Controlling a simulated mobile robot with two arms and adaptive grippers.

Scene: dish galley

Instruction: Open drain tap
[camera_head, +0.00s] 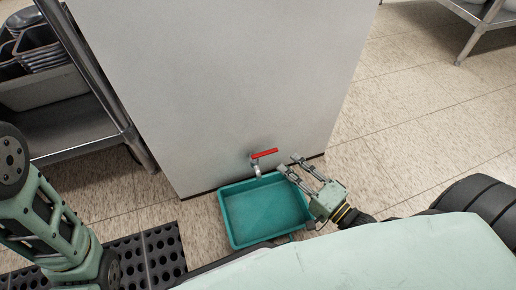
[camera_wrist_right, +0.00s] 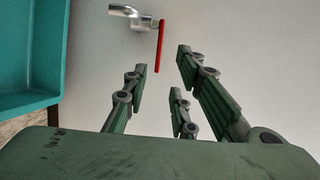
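The drain tap (camera_head: 256,165) sticks out low on the front of a pale grey cabinet. Its red lever (camera_head: 265,153) points to the right in the head view. In the right wrist view the metal tap (camera_wrist_right: 138,17) is at the top and the red lever (camera_wrist_right: 160,46) lies beyond the fingertips. My right gripper (camera_head: 291,165) is open and empty, just right of the lever and apart from it; its spread fingers also show in the right wrist view (camera_wrist_right: 162,60). My left arm is at the left edge of the head view, but its fingers are not visible.
A teal tray (camera_head: 231,231) lies on the floor under the tap; it also shows in the right wrist view (camera_wrist_right: 55,50). A metal rack (camera_head: 75,130) with dishes stands at left, a black perforated mat (camera_head: 165,252) at lower left.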

